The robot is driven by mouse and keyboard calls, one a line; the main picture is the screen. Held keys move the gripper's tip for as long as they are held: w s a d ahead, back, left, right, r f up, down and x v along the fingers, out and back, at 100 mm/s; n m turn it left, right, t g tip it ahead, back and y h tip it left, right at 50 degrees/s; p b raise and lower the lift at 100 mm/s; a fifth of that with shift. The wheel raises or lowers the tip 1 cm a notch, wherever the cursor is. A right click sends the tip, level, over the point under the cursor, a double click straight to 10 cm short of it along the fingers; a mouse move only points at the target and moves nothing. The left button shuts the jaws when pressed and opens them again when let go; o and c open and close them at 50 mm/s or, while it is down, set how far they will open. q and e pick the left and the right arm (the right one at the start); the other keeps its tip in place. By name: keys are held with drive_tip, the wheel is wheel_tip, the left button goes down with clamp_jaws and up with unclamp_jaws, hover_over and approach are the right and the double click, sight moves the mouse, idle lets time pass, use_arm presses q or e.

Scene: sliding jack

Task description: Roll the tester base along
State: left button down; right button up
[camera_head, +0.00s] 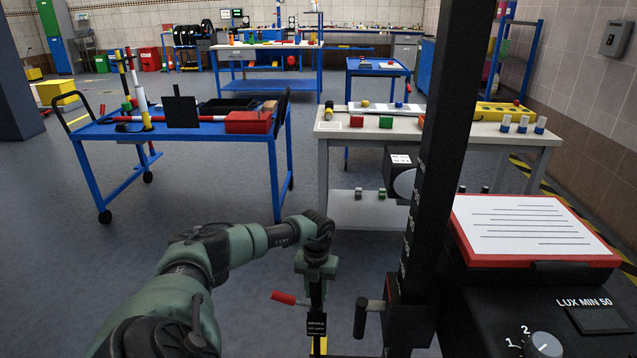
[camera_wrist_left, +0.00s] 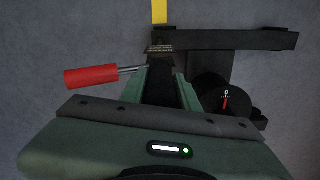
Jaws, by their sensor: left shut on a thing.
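The tester has a tall black column (camera_head: 440,150) with a graduated scale, right of centre in the head view. A black control box (camera_head: 540,310) with a dial and a red-rimmed white sheet sits at its right. A dark lens housing (camera_head: 400,165) shows behind the column. My left gripper (camera_head: 316,272) is shut on a black post (camera_head: 317,322) with a label, left of the column. A red-handled lever (camera_head: 284,298) sticks out left beside it, and also shows in the left wrist view (camera_wrist_left: 92,76). The wheels are hidden. My right gripper is not in view.
A blue cart (camera_head: 190,132) with tools stands ahead on the left. A pale workbench (camera_head: 350,128) with blocks stands ahead on the right, close behind the tester. Grey floor (camera_head: 110,260) is open at left. A tiled wall (camera_head: 590,100) bounds the right.

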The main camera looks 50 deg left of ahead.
use_arm(q)
drive_tip(key=c, duration=1.1)
unclamp_jaws()
drive_tip(key=shift+o, duration=0.2)
drive_tip(key=shift+r, duration=0.35)
wheel_tip(320, 180, up, 7)
drive_tip(key=shift+r+p, duration=0.1)
drive_tip(key=shift+p, duration=0.85)
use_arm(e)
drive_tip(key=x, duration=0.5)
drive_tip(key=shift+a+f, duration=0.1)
